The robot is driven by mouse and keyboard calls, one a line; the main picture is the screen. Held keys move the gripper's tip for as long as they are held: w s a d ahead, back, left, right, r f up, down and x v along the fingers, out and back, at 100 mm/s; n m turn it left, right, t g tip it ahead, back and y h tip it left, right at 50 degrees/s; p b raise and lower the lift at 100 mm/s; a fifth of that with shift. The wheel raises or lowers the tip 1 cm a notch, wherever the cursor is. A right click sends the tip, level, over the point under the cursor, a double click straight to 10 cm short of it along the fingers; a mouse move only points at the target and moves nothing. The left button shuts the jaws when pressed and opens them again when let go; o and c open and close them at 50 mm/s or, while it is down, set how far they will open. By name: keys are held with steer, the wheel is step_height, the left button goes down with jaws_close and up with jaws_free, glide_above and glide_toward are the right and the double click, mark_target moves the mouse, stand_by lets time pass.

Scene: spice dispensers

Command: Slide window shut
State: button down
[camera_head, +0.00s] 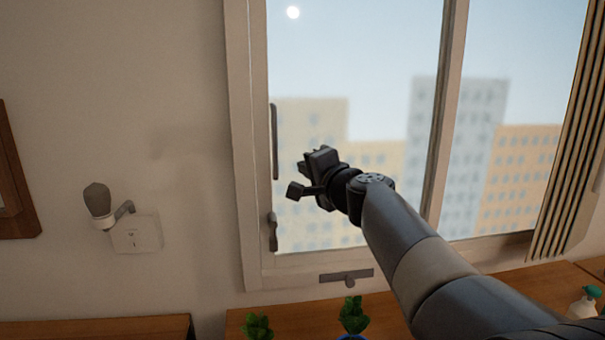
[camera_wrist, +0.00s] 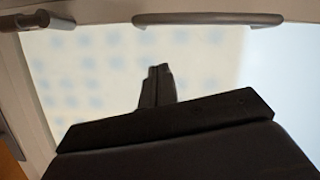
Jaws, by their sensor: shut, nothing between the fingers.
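The sliding window (camera_head: 240,150) has a white frame and two panes split by a vertical bar (camera_head: 444,120). A long dark vertical handle (camera_head: 274,142) is at the left edge of the left pane, with a smaller dark latch (camera_head: 272,232) below it. In the wrist view the handle (camera_wrist: 208,19) crosses the top, and the latch (camera_wrist: 42,19) is at the top left. My gripper (camera_head: 306,166) is in front of the left pane, to the right of the handle and apart from it in the picture. Its fingers (camera_wrist: 158,72) are shut and empty, below the handle in the wrist view.
A curtain (camera_head: 570,130) hangs at the right. Below are a dark latch on the sill (camera_head: 346,277), a wooden counter (camera_head: 290,318), potted plants (camera_head: 353,316) and a spray bottle (camera_head: 585,303). A wall lamp (camera_head: 98,202) is at left.

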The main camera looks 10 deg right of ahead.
steer(key=b+v, duration=0.1)
steer(key=v, duration=0.9)
